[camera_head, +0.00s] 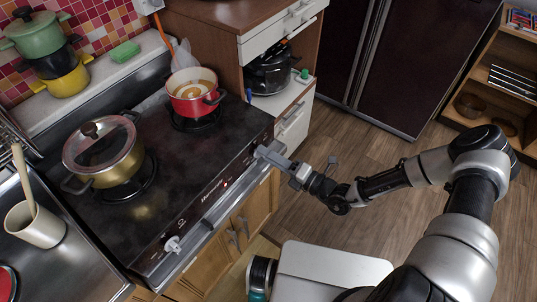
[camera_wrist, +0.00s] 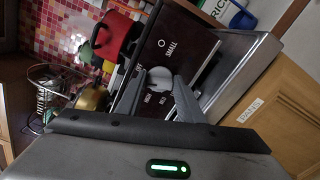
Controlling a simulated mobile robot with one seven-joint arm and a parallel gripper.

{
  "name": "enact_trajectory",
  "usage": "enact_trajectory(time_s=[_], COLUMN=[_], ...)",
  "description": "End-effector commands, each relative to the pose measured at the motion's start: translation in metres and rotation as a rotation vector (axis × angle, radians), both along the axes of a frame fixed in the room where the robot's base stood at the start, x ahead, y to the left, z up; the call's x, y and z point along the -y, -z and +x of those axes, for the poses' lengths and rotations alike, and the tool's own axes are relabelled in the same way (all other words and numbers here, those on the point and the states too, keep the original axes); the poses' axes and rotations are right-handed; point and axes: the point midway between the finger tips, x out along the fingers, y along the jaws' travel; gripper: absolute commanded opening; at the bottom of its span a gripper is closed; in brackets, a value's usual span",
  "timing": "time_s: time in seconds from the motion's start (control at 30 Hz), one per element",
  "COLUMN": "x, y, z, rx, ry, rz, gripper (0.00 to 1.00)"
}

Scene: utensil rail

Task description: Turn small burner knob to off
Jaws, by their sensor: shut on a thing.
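The small burner knob (camera_wrist: 159,75) is a pale round knob on the dark stove panel, beneath the printed word SMALL in the wrist view. My gripper (camera_wrist: 161,84) is shut on it, with one grey finger on each side. In the head view my gripper (camera_head: 268,153) reaches the right end of the stove's front panel and hides this knob. The knob's pointing direction is hard to read. A red pot (camera_head: 194,96) with pale brown contents stands on the back right burner.
The other stove knob (camera_head: 173,244) sits at the panel's left end, and a small red light (camera_head: 225,184) glows between. A lidded gold pot (camera_head: 118,165) stands on the front left burner. Wooden cabinet doors (camera_head: 250,215) lie below my gripper. The floor at right is open.

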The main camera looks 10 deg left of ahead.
Motion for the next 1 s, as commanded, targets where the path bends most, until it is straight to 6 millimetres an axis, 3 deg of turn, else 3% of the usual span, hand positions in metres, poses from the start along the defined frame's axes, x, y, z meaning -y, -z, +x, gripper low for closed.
enact_trajectory(time_s=[0.43, 1.0], x=[-0.0003, -0.0002], y=[0.0015, 0.0016], z=[-0.0001, -0.0001], rx=[-0.263, -0.325], ry=[-0.001, 0.000], rz=[0.107, 0.135], gripper=[0.11, 0.12])
